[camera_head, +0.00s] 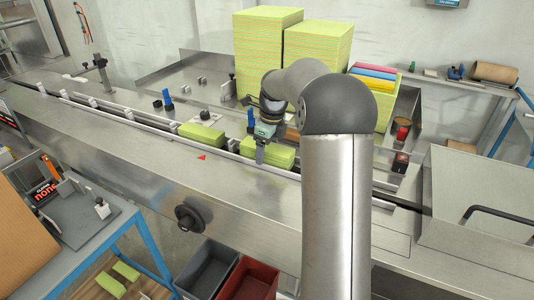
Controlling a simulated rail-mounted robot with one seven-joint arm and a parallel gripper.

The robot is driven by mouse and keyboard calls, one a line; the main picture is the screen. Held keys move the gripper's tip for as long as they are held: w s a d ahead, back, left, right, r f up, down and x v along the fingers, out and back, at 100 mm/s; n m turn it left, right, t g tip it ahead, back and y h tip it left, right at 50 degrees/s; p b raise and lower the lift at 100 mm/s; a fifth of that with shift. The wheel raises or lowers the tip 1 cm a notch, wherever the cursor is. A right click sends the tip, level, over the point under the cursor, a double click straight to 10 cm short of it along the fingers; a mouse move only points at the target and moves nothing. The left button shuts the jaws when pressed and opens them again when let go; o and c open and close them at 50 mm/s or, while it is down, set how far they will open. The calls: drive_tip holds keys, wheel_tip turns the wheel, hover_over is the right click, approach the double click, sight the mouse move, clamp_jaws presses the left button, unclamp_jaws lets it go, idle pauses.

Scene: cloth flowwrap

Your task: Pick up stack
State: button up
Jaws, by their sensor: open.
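Several yellow-green cloth stacks are in view. Two tall piles, the left one (262,50) and the right one (318,52), stand at the back. A small stack (201,135) lies in the conveyor channel, and another small stack (280,153) lies to its right, close to my gripper. My gripper (262,156) is low over the channel, at the left end of that right stack. It is open. My arm hides part of the area behind it, and I cannot tell whether the fingers touch the stack.
A steel conveyor (130,160) runs across the scene with guide rails along its channel. Coloured cloths (374,72) lie on a lower pile at right. A grey bin (208,268) and a red bin (250,280) stand below the front edge. A black knob (189,217) sticks out in front.

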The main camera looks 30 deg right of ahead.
drive_tip(key=c, duration=1.1)
drive_tip(key=shift+o, duration=0.2)
